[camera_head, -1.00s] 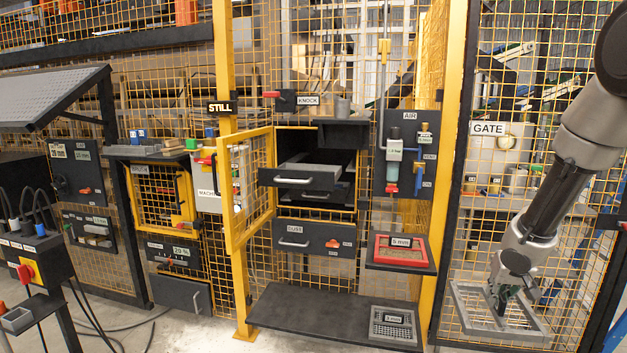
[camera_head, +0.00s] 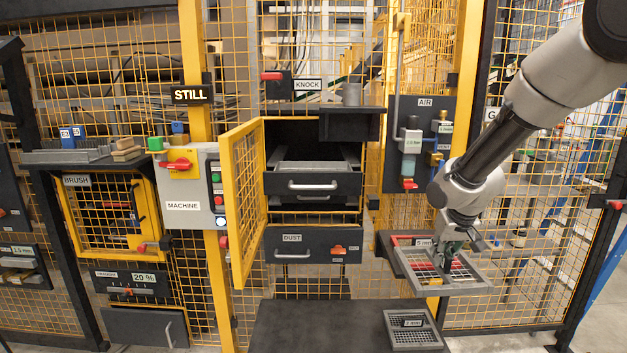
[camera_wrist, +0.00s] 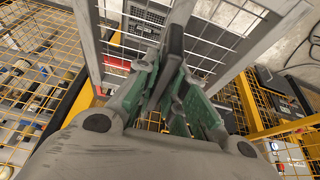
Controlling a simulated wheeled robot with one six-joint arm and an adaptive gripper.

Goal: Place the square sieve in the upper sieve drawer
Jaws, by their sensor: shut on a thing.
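My gripper (camera_head: 448,262) is shut on a grey square sieve (camera_head: 468,289) and holds it roughly level, right of the machine. In the wrist view my gripper (camera_wrist: 172,75) has its green-padded fingers closed on the sieve's middle bar, with the grey frame (camera_wrist: 88,42) beyond. The upper sieve drawer (camera_head: 342,184) is pulled out, with a pale handle and a grey-rimmed, apparently empty tray. The lower sieve drawer (camera_head: 342,200) shows just beneath it, partly hidden. The held sieve is well apart from both drawers.
The yellow mesh door (camera_head: 240,205) stands open left of the drawers. A red sieve (camera_head: 400,241) on a side shelf is partly hidden behind the held sieve. Another grey sieve (camera_head: 412,340) lies on the low dark bench (camera_head: 320,330). A dark ledge (camera_head: 350,123) overhangs the drawer's right side.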

